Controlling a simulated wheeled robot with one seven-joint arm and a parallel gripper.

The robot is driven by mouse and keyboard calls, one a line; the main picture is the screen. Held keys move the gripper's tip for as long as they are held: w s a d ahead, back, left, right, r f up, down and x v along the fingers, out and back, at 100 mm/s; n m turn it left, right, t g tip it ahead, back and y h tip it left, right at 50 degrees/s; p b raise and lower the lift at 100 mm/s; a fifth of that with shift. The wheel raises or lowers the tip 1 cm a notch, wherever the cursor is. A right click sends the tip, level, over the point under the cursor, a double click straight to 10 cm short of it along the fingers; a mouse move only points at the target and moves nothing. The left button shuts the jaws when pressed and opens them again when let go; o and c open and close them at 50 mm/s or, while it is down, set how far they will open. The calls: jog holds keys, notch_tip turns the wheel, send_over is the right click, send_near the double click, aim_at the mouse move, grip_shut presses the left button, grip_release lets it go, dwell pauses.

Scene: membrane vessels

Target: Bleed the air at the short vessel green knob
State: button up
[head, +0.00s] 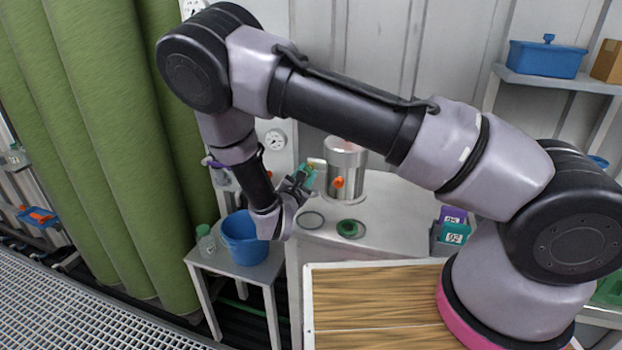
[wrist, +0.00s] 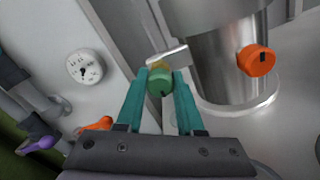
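The green knob (wrist: 160,82) sits on a pale fitting (wrist: 168,57) beside the short steel vessel (wrist: 220,50). The vessel (head: 345,165) also shows in the head view, with an orange knob (head: 338,182) on its front. In the wrist view that orange knob (wrist: 256,61) is to the right of the green one. My gripper (wrist: 161,85) has its two teal fingers on either side of the green knob, with no clear gap. In the head view my gripper (head: 305,177) is just left of the vessel, and the green knob is hard to make out there.
A round gauge (wrist: 84,66) is on the panel at left, with an orange handle (wrist: 100,124) below it. A blue bucket (head: 243,240) and a green-capped bottle (head: 205,240) stand on a low stand. Rings (head: 351,229) lie on the white bench.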

grip_shut()
jog(key=n, duration=0.5)
jog(key=shift+n, duration=0.4)
jog(key=n, duration=0.6)
